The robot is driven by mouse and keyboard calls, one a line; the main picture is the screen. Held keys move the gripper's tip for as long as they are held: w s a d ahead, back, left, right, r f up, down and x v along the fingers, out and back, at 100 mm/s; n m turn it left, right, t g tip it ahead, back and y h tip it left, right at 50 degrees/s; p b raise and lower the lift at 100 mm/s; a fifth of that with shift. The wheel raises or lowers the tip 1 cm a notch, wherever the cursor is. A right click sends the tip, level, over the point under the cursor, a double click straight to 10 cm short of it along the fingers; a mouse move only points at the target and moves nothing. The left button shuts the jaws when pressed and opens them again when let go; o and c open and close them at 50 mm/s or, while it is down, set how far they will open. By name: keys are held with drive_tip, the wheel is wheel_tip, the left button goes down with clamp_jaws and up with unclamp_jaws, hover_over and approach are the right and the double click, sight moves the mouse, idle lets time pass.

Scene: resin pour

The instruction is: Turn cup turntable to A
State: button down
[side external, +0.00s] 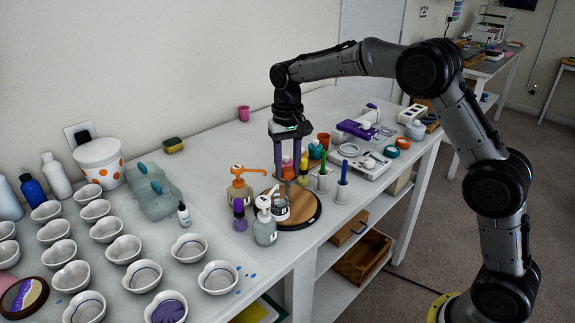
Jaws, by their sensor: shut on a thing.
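The cup turntable is a round wooden disc with a dark rim (301,211), near the front edge of the white table. A small white cup (281,211) stands on its left part, partly hidden by a white pump bottle. My gripper (290,182) points straight down over the back of the disc, its fingers reaching close to the wood. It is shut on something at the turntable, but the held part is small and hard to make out. An orange-pink item (287,165) shows between the fingers. No letter A can be read.
An orange-pump bottle (239,190), a white-pump bottle (265,226) and a small purple bottle (240,217) crowd the disc's left. Marker holders (342,190) stand at its right. Several white bowls (218,277) fill the left of the table (228,148).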

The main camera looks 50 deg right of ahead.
drive_tip(key=shift+r, duration=0.15)
drive_tip(key=shift+c, duration=2.2)
unclamp_jaws()
wheel_tip(320, 180, up, 14)
drive_tip(key=shift+f, duration=0.2)
